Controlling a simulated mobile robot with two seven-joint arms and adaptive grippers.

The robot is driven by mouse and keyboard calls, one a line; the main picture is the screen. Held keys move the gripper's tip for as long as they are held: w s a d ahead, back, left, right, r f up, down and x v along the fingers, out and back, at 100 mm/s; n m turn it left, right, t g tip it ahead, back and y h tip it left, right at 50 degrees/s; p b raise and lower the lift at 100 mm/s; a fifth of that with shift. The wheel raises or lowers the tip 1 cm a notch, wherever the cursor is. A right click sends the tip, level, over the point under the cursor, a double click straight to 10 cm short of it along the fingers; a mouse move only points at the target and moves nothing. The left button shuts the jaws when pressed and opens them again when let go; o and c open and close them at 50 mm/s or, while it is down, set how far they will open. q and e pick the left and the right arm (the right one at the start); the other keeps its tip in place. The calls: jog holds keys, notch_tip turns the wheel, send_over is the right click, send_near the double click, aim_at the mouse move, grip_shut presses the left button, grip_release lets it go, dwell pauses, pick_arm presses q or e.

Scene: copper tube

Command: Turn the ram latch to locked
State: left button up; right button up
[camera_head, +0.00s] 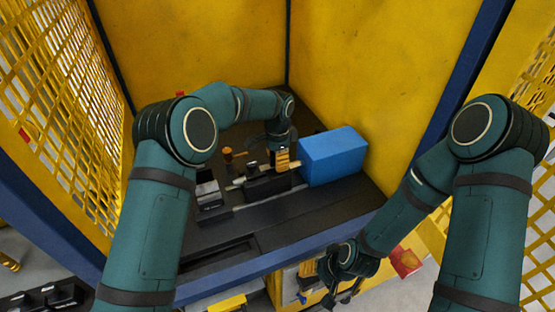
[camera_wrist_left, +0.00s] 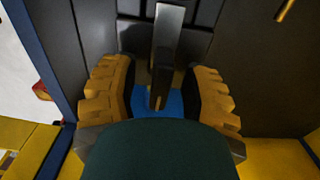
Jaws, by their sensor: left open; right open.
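A black fixture (camera_head: 268,184) stands on the dark bench in the head view, with a pale tan bar across it. A small orange-topped lever (camera_head: 228,155) rises at its left; I cannot tell which part is the ram latch or its position. My left gripper (camera_head: 282,158) is open over the right part of the fixture, beside the blue block. In the left wrist view its yellow padded fingers (camera_wrist_left: 160,92) stand apart on both sides of an upright grey metal bar (camera_wrist_left: 168,38); contact is not visible. My right gripper (camera_head: 342,272) is open and empty in front of the bench.
A blue block (camera_head: 333,156) stands just right of the fixture. A blue edge (camera_head: 270,262) runs along the bench front. The right part of the bench (camera_head: 335,205) is clear.

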pick_arm(q)
notch_tip(320, 180, up, 12)
dwell(0.5)
jog(key=shift+f, duration=0.15)
